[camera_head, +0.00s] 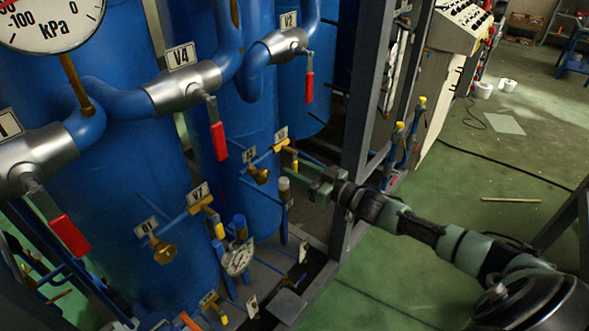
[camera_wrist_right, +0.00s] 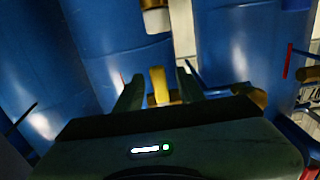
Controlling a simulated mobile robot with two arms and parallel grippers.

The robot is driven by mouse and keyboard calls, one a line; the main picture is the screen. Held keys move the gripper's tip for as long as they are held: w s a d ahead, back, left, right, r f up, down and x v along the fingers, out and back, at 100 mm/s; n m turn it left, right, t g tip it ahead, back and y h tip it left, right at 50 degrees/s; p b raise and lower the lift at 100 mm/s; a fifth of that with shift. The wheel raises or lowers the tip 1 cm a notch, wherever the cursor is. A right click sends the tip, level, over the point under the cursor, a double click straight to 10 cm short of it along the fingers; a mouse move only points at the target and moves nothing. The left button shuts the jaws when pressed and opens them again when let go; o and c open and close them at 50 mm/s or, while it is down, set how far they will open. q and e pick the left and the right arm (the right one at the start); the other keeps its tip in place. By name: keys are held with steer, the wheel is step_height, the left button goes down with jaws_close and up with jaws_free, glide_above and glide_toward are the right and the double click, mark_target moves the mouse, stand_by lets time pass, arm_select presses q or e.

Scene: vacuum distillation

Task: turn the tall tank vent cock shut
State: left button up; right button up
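A small brass cock (camera_head: 281,146) with a tag above it, too small to read surely, sits on a thin blue pipe in front of the blue tanks. I take it for the vent cock. My right gripper (camera_head: 303,172) points at it from the lower right. In the right wrist view a yellow handle (camera_wrist_right: 158,85) shows between the two spread fingers of this gripper (camera_wrist_right: 160,88), with gaps on both sides. How deep the handle sits between the fingers I cannot tell. My left gripper is not in view.
Another brass cock (camera_head: 200,205), tagged V7, with a yellow handle is lower left. Red-handled valves V4 (camera_head: 187,88) and V2 (camera_head: 287,44) are above. A grey frame post (camera_head: 366,90) stands just right of my gripper. A dial gauge (camera_head: 238,260) is below.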

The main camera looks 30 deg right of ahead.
mark_target(296, 171)
steer(key=v, duration=0.2)
steer(key=b+v, duration=0.1)
steer(key=v, duration=0.2)
steer(key=shift+s+f, duration=0.15)
steer(key=shift+f, duration=0.05)
steer(key=shift+v, duration=0.8)
steer(key=shift+r, duration=0.15)
